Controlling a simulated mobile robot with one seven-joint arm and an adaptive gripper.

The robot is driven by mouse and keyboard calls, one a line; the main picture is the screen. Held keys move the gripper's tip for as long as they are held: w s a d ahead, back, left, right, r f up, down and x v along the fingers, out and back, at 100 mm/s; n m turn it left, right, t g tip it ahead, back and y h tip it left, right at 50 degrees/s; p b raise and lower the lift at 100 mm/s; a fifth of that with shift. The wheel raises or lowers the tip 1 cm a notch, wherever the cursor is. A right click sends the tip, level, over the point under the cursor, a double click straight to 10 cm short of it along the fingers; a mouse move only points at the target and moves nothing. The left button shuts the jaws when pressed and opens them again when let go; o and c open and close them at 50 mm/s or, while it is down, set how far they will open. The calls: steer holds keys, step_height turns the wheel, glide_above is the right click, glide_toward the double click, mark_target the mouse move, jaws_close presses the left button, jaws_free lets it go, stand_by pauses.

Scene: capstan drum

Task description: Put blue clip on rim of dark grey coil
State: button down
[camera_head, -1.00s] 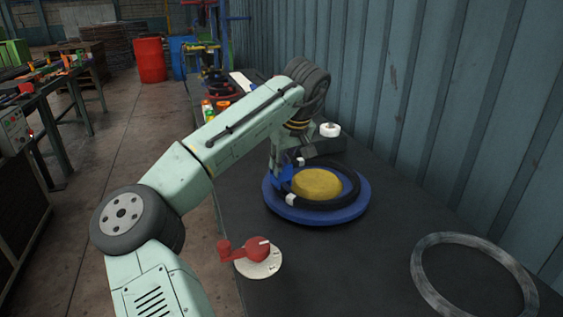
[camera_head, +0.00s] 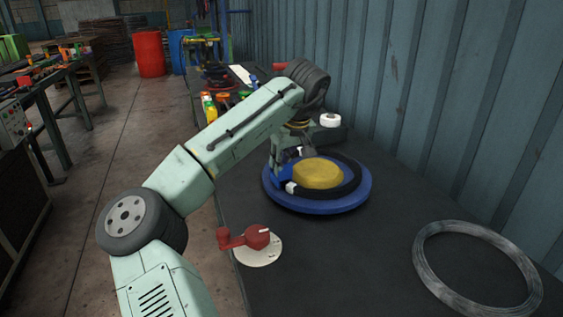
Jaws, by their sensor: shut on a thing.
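The dark grey coil (camera_head: 351,187) lies as a thick ring on the blue round drum (camera_head: 362,199), around a yellow centre (camera_head: 318,173). White bands mark the coil, one at its near left (camera_head: 291,187). My gripper (camera_head: 284,178) points down at the coil's left side and is shut. A blue piece, seemingly the blue clip (camera_head: 281,182), shows at its fingertips, small and partly hidden by the arm. I cannot tell whether the clip touches the coil's rim.
A red crank on a white dial (camera_head: 258,249) stands at the table's near left. A lighter grey wire coil (camera_head: 428,268) lies at the right. A white roll (camera_head: 330,120) is behind the drum, near the corrugated wall (camera_head: 430,90). Dark table surface is clear between drum and wire coil.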

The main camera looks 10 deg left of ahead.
steer(key=shift+d+f, duration=0.1)
steer(key=shift+f, duration=0.2)
stand_by(0.4)
steer(key=c, duration=1.5)
jaws_free()
steer(key=shift+c, duration=0.2)
steer(key=shift+r, duration=0.15)
